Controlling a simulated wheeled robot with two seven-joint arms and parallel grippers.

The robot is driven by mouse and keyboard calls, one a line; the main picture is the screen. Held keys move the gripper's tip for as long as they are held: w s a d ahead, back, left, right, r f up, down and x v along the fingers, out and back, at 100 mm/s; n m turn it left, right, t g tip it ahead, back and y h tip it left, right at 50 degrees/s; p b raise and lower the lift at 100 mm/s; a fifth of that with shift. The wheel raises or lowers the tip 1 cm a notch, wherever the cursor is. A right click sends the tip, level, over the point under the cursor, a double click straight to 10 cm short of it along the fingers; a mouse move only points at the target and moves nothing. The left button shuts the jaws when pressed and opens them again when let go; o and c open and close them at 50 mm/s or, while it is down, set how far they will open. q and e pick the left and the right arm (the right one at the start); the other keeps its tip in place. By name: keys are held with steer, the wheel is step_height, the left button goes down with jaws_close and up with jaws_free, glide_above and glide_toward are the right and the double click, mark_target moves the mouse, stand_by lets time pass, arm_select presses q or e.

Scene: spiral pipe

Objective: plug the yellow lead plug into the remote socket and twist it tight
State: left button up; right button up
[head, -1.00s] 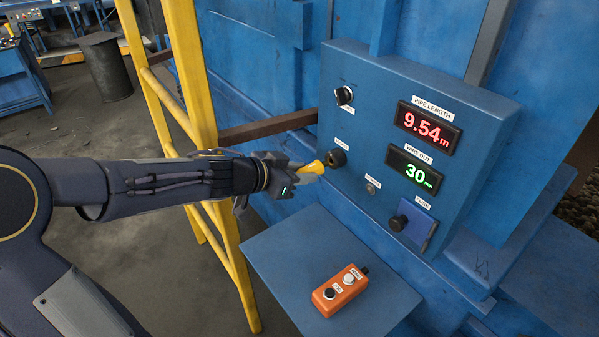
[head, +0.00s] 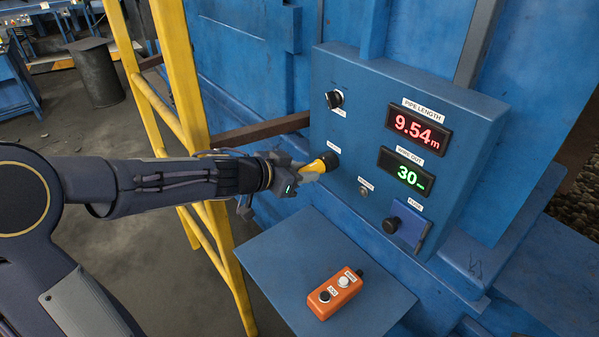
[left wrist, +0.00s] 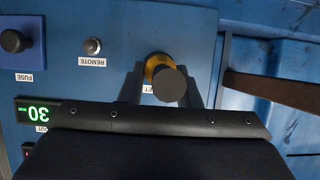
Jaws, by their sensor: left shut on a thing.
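The yellow lead plug (head: 319,164) is held in my left gripper (head: 304,171), level with the blue control panel. My right gripper is not in view.
An orange two-button box (head: 335,293) lies on the blue shelf (head: 280,265) below. A yellow frame (head: 185,75) stands behind my left arm.

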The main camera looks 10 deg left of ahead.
arm_select(q)
steer(key=shift+w+d, duration=0.25)
steer(key=shift+w, duration=0.1)
steer(key=shift+s+f+m+t+y+b, duration=0.15)
steer(key=shift+m+t+y+b, duration=0.5)
steer(key=shift+b, duration=0.95)
steer(key=shift+f+m+t+y+b, duration=0.25)
steer(key=shift+m+t+y+b, duration=0.4)
steer(key=shift+m+b, duration=1.55)
steer(key=shift+f+m+t+y+b, duration=0.2)
steer(key=shift+m+t+y+b, duration=0.5)
steer(key=shift+b, duration=3.4)
steer(key=shift+s+d+f+m+t+b, duration=0.1)
steer(key=shift+m+t+b, duration=0.9)
steer(key=shift+b, duration=2.1)
steer(key=o, duration=0.6)
steer(key=shift+m, duration=0.25)
steer(key=o, duration=0.5)
steer(key=shift+d+r, duration=0.1)
steer(key=shift+r, duration=0.1)
